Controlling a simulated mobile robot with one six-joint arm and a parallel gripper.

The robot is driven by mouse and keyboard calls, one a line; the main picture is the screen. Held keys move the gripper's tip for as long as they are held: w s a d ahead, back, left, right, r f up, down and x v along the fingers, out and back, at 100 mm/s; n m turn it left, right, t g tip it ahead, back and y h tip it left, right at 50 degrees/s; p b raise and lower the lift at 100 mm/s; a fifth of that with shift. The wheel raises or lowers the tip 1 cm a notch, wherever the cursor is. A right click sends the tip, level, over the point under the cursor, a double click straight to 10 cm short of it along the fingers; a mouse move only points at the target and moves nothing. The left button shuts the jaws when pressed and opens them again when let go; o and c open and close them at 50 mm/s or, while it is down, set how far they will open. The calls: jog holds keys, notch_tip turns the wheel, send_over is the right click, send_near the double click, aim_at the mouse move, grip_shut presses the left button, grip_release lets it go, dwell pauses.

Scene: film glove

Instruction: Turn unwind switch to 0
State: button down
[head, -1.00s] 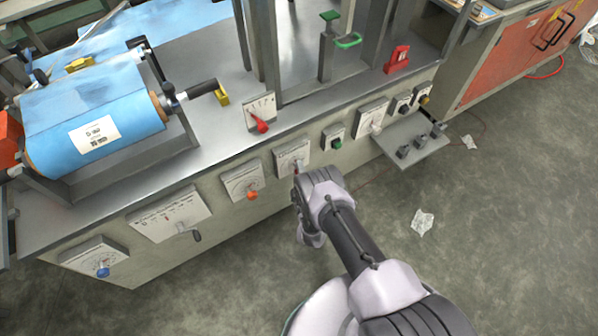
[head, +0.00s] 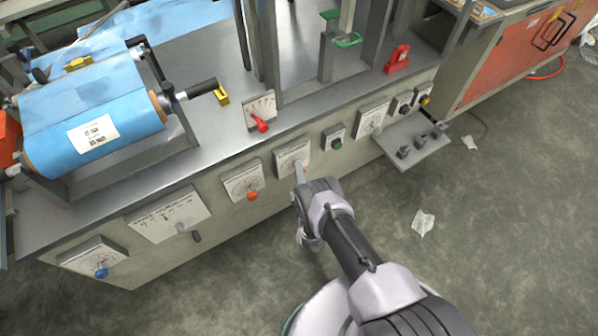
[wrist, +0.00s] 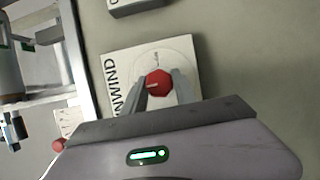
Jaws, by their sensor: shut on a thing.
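The unwind switch is a red faceted knob (wrist: 158,84) with a pale pointer line. It sits on a white plate (wrist: 120,65) lettered UNWIND along its left side in the wrist view. The pointer line lies toward the left of that picture; the dial marks are too small to read. My gripper (wrist: 162,90) has one finger on each side of the knob and is shut on it. In the head view the white plate (head: 292,156) is on the machine's front panel, and my gripper (head: 300,177) reaches it from below, hiding most of the knob.
To the left on the panel are an orange-knob dial (head: 244,182), a wide lever plate (head: 168,216) and a blue-knob dial (head: 96,258). To the right are a green button box (head: 335,136) and a small shelf (head: 425,146). The floor in front is mostly clear.

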jog(key=shift+d, duration=0.1)
jog(key=c, duration=1)
grip_release()
jog(key=shift+s+p, duration=0.3)
jog(key=v, duration=1.6)
jog(key=shift+s+b, duration=0.4)
jog(key=shift+s, duration=0.05)
